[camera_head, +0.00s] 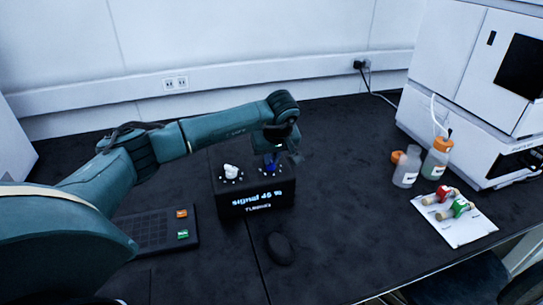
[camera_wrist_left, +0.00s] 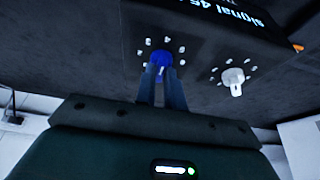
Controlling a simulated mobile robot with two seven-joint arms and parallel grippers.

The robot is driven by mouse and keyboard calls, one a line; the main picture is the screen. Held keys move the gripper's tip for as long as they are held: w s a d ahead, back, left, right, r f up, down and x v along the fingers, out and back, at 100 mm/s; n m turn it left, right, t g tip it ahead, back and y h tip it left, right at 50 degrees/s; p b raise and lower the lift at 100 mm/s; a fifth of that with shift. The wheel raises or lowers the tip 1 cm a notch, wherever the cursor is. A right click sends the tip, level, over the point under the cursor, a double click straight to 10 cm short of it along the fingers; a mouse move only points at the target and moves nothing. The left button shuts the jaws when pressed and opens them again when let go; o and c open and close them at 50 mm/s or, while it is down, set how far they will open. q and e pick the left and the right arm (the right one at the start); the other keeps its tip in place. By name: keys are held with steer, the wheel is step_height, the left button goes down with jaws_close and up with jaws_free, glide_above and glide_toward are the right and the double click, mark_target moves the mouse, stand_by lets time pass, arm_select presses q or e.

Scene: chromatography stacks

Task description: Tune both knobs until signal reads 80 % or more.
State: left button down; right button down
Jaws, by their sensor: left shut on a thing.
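A black box (camera_head: 226,204) stands on the dark bench in the head view. My left gripper (camera_wrist_left: 163,70) is shut on the blue knob (camera_wrist_left: 161,57) in the wrist view. The white knob (camera_wrist_left: 233,77) stands free beside it. My right gripper is not in view.
A black mouse (camera_head: 280,248) lies in front of the box, and a dark keypad (camera_head: 150,232) with orange and green keys lies to its left. Orange-capped bottles (camera_head: 407,168), a white sheet (camera_head: 463,231) with vials and a white instrument (camera_head: 460,80) are at the right.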

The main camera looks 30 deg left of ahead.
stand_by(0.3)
arm_select(q)
steer(key=c, duration=1.5)
jaws_free()
steer(key=v, duration=1.3)
steer(key=shift+r+b, duration=0.15)
steer(key=shift+b, duration=0.15)
